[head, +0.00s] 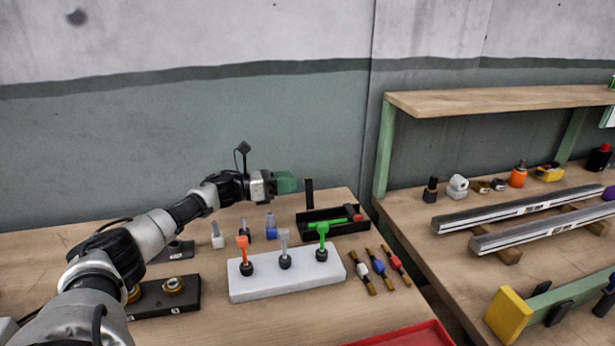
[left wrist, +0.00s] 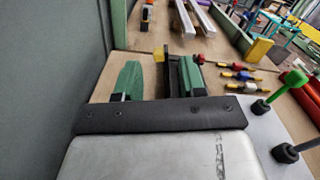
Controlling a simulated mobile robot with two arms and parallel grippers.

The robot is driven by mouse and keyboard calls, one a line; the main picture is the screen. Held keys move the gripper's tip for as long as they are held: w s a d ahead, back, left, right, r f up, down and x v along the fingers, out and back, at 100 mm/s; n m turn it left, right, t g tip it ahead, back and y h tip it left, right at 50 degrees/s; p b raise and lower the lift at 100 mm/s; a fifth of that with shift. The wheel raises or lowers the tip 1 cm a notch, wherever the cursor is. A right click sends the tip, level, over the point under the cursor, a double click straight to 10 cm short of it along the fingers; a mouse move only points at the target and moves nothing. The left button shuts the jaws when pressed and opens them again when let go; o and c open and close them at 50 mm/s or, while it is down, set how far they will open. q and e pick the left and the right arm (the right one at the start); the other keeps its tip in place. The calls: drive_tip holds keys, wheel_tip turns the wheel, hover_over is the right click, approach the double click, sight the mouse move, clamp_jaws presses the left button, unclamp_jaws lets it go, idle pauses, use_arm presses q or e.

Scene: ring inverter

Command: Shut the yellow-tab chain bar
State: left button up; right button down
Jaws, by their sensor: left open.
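My left gripper (head: 290,182) is open and points right above the back of the bench. Its green fingers stand apart in the left wrist view (left wrist: 157,78), with nothing seen clamped. A black upright bar (head: 309,193) stands just beyond the fingertips, at the back of a black tray (head: 350,227). In the left wrist view a dark bar (left wrist: 173,75) shows between the fingers, with a small yellow tab (left wrist: 159,54) beside its far end. It looks like the yellow-tab chain bar, but I cannot tell contact. The right gripper is not in view.
A white block (head: 290,288) with orange, grey and green handles stands in front of the tray. Three connectors (head: 379,269) lie to its right. A red tray (head: 410,337) is at the front edge. Another bench with a shelf (head: 490,100) stands at right, beyond a gap.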

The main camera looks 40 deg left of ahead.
sight(307, 179)
use_arm(q)
drive_tip(key=x, duration=0.5)
drive_tip(key=shift+w+d+f+p, duration=0.1)
drive_tip(key=shift+w+p, duration=0.2)
drive_tip(key=shift+p, duration=0.1)
clamp_jaws()
